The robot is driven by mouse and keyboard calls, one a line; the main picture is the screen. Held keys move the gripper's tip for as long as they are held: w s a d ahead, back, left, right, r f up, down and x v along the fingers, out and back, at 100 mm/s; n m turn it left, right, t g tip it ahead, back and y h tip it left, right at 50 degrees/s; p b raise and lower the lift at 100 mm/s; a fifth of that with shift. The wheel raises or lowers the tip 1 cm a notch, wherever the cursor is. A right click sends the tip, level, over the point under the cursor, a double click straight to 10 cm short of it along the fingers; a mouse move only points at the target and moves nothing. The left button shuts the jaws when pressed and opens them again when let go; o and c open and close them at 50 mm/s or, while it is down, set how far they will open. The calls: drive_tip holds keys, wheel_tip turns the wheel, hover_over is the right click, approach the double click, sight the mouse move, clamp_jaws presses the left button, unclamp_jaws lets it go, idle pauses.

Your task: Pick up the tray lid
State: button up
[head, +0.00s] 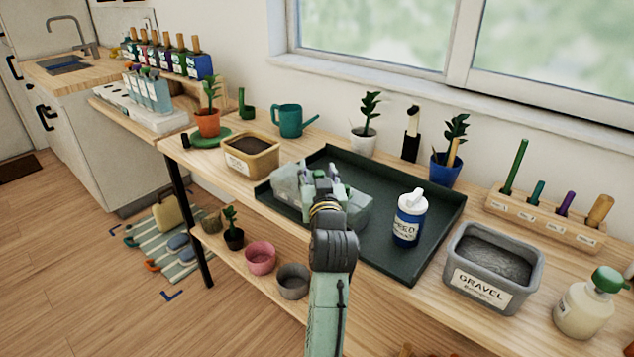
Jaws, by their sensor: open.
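A clear, see-through lid-like box (287,185), which looks like the tray lid, sits in the left part of a dark green tray (375,167) on the wooden bench. My gripper (322,178) is open and over the middle of the lid in the picture. My gripper and arm hide the lid's middle, so I cannot tell whether the fingers touch it or whether anything is under it. Parts of the lid show on both sides of my gripper.
A white and blue bottle (408,220) stands in the tray, right of my gripper. A brown soil tub (251,156) is left. Potted plants (447,150) and a teal watering can (290,121) line the back.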

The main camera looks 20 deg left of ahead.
drive_tip(key=shift+w, duration=0.1)
drive_tip(key=shift+r, duration=0.1)
clamp_jaws()
idle(0.4)
